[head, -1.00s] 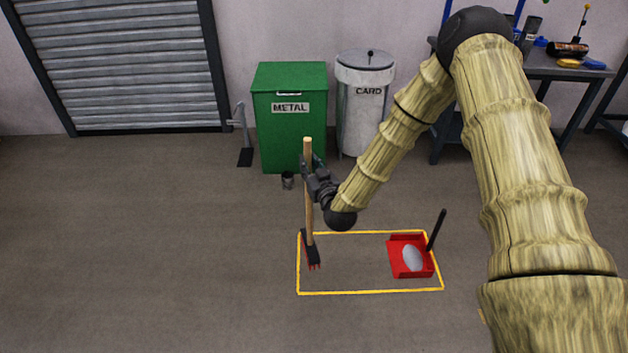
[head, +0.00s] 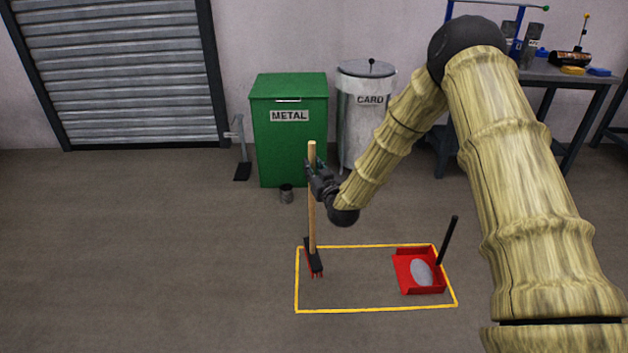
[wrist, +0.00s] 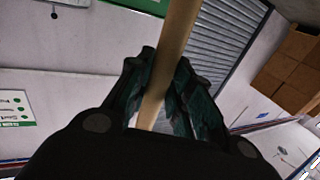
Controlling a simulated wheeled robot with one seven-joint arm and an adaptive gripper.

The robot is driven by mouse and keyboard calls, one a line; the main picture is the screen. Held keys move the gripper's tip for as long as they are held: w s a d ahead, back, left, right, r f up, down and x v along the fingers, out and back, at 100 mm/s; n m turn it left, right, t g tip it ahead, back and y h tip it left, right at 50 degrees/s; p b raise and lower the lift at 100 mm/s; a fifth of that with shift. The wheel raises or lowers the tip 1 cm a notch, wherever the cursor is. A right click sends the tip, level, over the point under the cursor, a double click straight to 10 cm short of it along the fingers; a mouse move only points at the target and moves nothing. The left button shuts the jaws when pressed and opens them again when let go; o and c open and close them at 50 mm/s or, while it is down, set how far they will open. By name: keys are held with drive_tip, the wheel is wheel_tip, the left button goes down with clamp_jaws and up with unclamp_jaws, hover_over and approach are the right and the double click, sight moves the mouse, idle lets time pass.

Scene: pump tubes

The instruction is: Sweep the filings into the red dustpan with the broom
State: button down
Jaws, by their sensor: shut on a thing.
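My gripper (head: 315,178) is shut on the wooden handle of the broom (head: 312,220), and its fingers (wrist: 162,95) close around the handle in the wrist view. The broom is upright. Its dark head with red bristles (head: 315,262) is at the left end of the yellow floor outline. The red dustpan (head: 407,278) lies at the right end of the outline, with a black handle rising from it. A grey-white oval patch (head: 421,271), apparently the filings, is inside the dustpan. No filings show on the floor around the broom head.
The yellow outline (head: 350,310) marks a floor area that is bare between broom and dustpan. A workbench (head: 560,85) is at the back right.

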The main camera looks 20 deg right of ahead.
drive_tip(key=shift+w+d+f+b, duration=0.35)
drive_tip(key=shift+w+f+b, duration=0.4)
drive_tip(key=shift+b, duration=0.3)
drive_tip(key=shift+f+b, duration=1.65)
drive_tip(key=shift+f, duration=0.7)
